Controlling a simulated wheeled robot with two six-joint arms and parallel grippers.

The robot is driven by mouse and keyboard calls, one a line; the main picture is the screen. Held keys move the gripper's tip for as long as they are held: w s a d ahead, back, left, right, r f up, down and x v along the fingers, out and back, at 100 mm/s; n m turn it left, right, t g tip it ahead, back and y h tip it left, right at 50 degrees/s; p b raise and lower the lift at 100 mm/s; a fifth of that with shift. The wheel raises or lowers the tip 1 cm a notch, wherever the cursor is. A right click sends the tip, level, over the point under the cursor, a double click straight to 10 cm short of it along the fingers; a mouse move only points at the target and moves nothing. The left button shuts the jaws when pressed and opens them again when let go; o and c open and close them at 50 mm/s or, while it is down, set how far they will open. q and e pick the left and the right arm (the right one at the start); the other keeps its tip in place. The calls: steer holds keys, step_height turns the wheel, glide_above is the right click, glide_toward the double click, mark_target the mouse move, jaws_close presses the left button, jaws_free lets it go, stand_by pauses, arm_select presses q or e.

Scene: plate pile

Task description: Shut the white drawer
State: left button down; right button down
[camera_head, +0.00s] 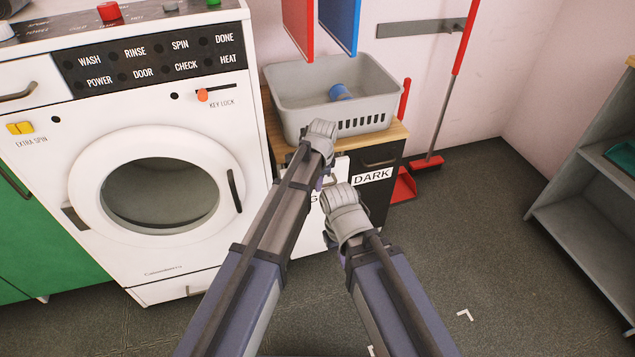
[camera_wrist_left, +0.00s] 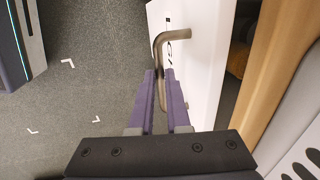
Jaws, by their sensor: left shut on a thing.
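The white drawer (camera_head: 312,236) is under the wooden top right of the washing machine, mostly hidden behind my arms in the head view. In the left wrist view its white front (camera_wrist_left: 205,50) stands out from the wooden top, with a dark gap behind it, so it is open. A bent metal handle (camera_wrist_left: 158,45) is on the front. My left gripper (camera_wrist_left: 161,74) is shut on this handle. My right arm's wrist (camera_head: 345,210) is beside the left one; its fingers are hidden.
A grey basket (camera_head: 300,95) with a blue item stands on the wooden top (camera_head: 397,135). A dark drawer marked DARK (camera_head: 380,190) is to the right. The washing machine (camera_head: 80,190) is left. A red dustpan (camera_head: 403,187) and broom (camera_head: 428,164) stand right.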

arm_select(q)
steer(key=shift+w+a, duration=0.25)
steer(key=shift+w, duration=0.45)
steer(key=shift+w+a, duration=0.2)
steer(key=shift+w, duration=0.5)
steer(key=shift+w+a, duration=0.25)
steer(key=shift+w, duration=0.45)
steer(key=c, duration=0.9)
jaws_free()
steer(key=shift+r, duration=0.15)
steer(key=r+p, duration=0.2)
steer(key=s+r+p, duration=0.1)
steer(key=r+p, duration=0.4)
steer(key=shift+s+d+r+p, duration=0.2)
steer(key=shift+s+d+p, duration=0.05)
steer(key=shift+p, duration=0.05)
